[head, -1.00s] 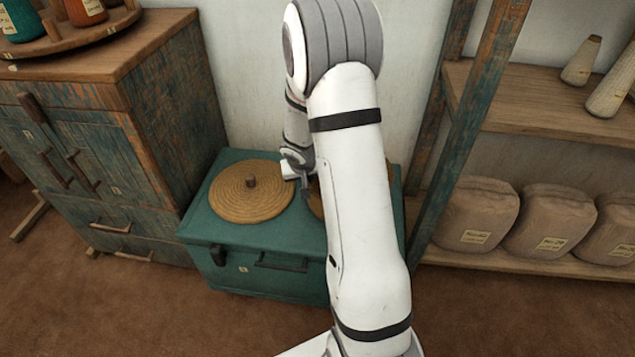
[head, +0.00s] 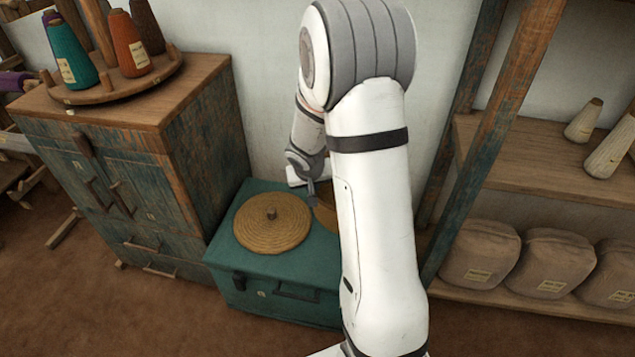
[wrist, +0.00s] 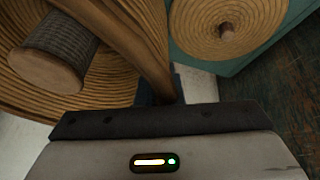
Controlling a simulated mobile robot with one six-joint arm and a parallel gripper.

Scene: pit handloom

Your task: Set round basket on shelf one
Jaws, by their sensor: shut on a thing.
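The round basket (wrist: 118,92), woven tan with a curved wooden handle, is at the left of the wrist view with a grey spool (wrist: 58,48) in it. My gripper (wrist: 160,92) is shut on the handle. In the head view my gripper (head: 311,196) is over the teal chest (head: 277,271), and my arm hides most of the basket (head: 325,218). I cannot tell whether the basket touches the chest. A wooden shelf rack (head: 545,160) stands at the right; I cannot tell which board is shelf one.
A round woven lid (head: 272,223) with a knob lies on the chest, left of the basket. A worn cabinet (head: 115,170) stands left, with thread cones (head: 130,45) on top. The rack's upper board holds pale cones (head: 612,148); its lower board holds several sacks (head: 550,265).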

